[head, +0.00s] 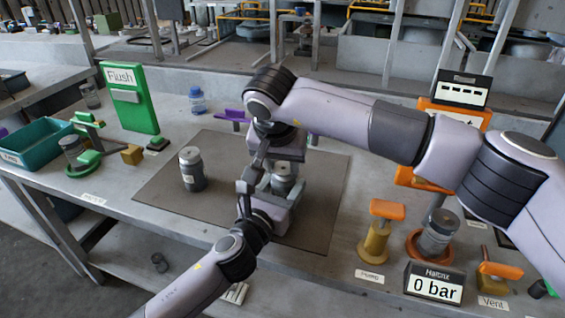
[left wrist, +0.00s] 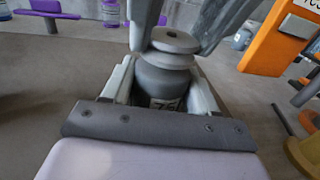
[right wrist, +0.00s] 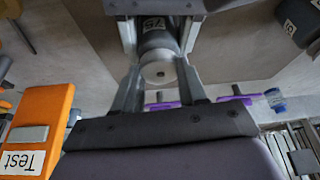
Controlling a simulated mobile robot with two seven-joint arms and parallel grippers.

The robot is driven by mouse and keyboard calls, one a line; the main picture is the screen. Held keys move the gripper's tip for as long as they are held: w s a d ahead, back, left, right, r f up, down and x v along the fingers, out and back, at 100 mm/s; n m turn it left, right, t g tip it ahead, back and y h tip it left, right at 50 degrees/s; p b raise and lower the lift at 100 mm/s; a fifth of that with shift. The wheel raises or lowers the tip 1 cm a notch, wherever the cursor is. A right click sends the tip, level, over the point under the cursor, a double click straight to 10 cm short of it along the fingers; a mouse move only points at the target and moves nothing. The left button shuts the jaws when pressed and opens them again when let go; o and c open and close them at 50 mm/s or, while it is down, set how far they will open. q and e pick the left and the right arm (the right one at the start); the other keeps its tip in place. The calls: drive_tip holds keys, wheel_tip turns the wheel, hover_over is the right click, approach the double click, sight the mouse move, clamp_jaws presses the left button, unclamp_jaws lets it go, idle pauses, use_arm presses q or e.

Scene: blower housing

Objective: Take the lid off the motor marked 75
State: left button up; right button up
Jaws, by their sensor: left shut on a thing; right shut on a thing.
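The motor marked 75 (head: 283,180) stands upright on the dark mat, partly hidden by my grippers. My left gripper (head: 266,200) is shut on its lower body. In the left wrist view the motor (left wrist: 165,78) sits between the left fingers, its label partly covered. My right gripper (head: 277,160) comes from above and is shut on the round lid (right wrist: 158,73). The lid also shows in the left wrist view (left wrist: 176,40) on top of the motor; I cannot tell whether it is loose.
A second grey motor (head: 193,172) stands on the mat (head: 165,200) to the left. A green Flush panel (head: 131,97) and teal bin (head: 32,143) are farther left. Orange-handled fixtures (head: 386,210) and a 0 bar display (head: 436,285) stand right. The mat's front is clear.

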sight(283, 171)
use_arm(q)
drive_tip(key=shift+f, duration=0.1)
use_arm(e)
drive_tip(key=shift+r, duration=0.25)
drive_tip(key=shift+r, duration=0.85)
drive_tip(key=shift+r, duration=2)
use_arm(q)
drive_tip(key=o, duration=1.6)
